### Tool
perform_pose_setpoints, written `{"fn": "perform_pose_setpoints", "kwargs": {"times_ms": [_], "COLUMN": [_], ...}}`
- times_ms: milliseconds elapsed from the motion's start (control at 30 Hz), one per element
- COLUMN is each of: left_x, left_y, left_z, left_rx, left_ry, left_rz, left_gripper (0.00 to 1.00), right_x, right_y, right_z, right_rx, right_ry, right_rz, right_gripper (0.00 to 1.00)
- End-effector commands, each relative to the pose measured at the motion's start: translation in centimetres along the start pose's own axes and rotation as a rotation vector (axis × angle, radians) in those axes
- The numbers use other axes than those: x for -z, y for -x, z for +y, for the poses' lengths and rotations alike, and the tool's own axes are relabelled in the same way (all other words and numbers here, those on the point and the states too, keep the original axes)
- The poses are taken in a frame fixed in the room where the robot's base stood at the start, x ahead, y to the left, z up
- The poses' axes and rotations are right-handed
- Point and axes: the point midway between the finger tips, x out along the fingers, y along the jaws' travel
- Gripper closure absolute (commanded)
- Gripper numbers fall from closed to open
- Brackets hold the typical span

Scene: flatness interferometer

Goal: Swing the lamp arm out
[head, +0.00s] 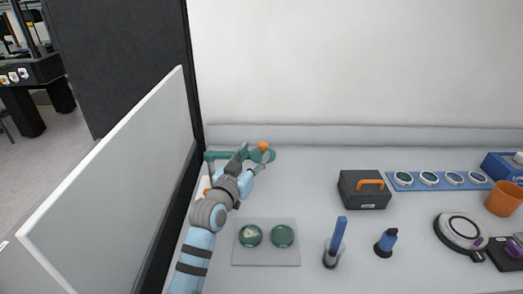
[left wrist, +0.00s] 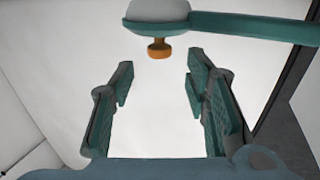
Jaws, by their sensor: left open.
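The lamp arm (head: 218,154) is a teal bar on a post near the left end of the bench, close to the dark partition. It also crosses the top right of the left wrist view (left wrist: 260,28). It ends in a rounded lamp head (left wrist: 157,13) with an orange knob (left wrist: 159,48) below it; the knob shows in the head view too (head: 263,146). My left gripper (head: 251,157) is at the lamp head and partly hides the arm. In the left wrist view its open fingers (left wrist: 157,82) have nothing between them; the knob appears just beyond the tips. My right gripper is out of view.
A grey plate (head: 266,257) with two green discs lies in front of the lamp. To the right are a blue brush-like tool (head: 338,240), a blue bottle (head: 386,243), a dark case (head: 351,191) and an orange cup (head: 503,199). The partition (head: 120,180) bounds the left.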

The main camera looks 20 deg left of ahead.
Motion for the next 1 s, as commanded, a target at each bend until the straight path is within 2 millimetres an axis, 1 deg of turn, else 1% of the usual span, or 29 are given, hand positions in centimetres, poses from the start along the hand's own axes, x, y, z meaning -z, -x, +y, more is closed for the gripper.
{"fn": "perform_pose_setpoints", "kwargs": {"times_ms": [33, 100, 233, 367, 600, 867, 1000], "left_x": [-0.1, -0.1, -0.2, -0.1, 0.0, 0.0, -0.1], "left_y": [-1.1, -2.4, -4.1, -4.9, -5.0, -5.0, -5.0], "left_z": [0.0, 0.1, 0.2, 0.3, 0.3, 0.3, 0.3], "left_rx": [0.0, -0.002, -0.003, -0.004, -0.004, -0.004, -0.004], "left_ry": [0.001, 0.0, 0.001, 0.0, 0.0, 0.0, 0.0], "left_rz": [0.001, -0.001, -0.001, 0.0, 0.0, -0.001, -0.001], "left_gripper": [0.57, 0.57, 0.57, 0.57, 0.57, 0.99, 1.0], "right_x": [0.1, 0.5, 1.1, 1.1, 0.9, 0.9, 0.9], "right_y": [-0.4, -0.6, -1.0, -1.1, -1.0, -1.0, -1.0], "right_z": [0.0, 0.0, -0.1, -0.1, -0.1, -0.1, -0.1], "right_rx": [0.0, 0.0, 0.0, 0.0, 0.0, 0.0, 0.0], "right_ry": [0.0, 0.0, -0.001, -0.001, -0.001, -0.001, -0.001], "right_rz": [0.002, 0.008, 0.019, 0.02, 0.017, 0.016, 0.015], "right_gripper": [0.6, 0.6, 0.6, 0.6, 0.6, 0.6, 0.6]}}
